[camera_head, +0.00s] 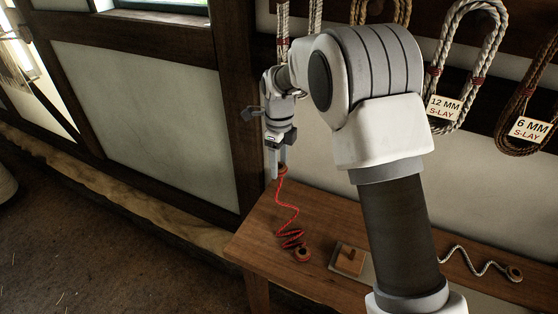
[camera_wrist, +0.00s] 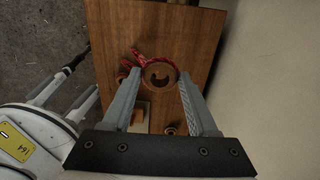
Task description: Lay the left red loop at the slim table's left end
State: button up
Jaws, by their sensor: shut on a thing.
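My gripper (camera_head: 276,163) is shut on a brown wooden ring (camera_head: 282,170) at one end of a red cord (camera_head: 288,210). It holds the ring above the far left part of the slim wooden table (camera_head: 255,228). The cord hangs from the ring and coils down to a second brown ring (camera_head: 302,255) on the table near its front edge. In the wrist view, the held ring (camera_wrist: 159,64) sits between the two fingertips (camera_wrist: 158,78), with red cord (camera_wrist: 139,56) at its upper left.
A wooden block on a pale plate (camera_head: 349,260) lies right of the coil. A white cord with a ring (camera_head: 514,273) lies at the table's right. Rope coils with labels (camera_head: 443,107) hang on the wall behind. The table's left corner is bare.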

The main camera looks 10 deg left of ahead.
aim_at(279, 214)
jog(key=shift+f+b, duration=5.25)
jog(key=shift+f, duration=4.3)
jog(key=o, duration=1.1)
jog(key=shift+c, duration=0.2)
jog(key=shift+r, duration=0.15)
notch_tip(279, 214, up, 17)
jog(key=p, duration=0.2)
jog(key=shift+r, duration=0.1)
